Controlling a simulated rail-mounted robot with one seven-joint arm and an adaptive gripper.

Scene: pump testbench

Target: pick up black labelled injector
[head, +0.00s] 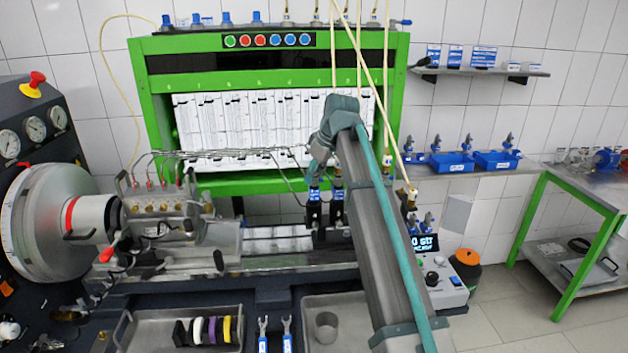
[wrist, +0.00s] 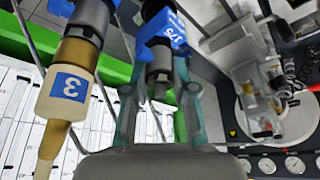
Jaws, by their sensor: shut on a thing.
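The injector with a blue label (wrist: 168,32) stands between my gripper's fingers in the wrist view; its grey and black end (wrist: 160,76) shows below the label. My gripper (wrist: 160,82) is shut on this injector, one teal finger on each side. In the head view my gripper (head: 318,168) comes down from the upper right onto the left of two blue-labelled dark injectors (head: 314,204). The other injector (head: 338,205) stands close on its right. Both appear upright at the black holder (head: 332,236); whether the held one is clear of it cannot be told.
A hose fitting with a blue label "3" (wrist: 70,86) hangs close to my gripper. Thin metal pipes (head: 240,152) run left of it, before the green frame (head: 398,95). A tray (head: 150,325) and a control box with a display (head: 425,243) are nearby.

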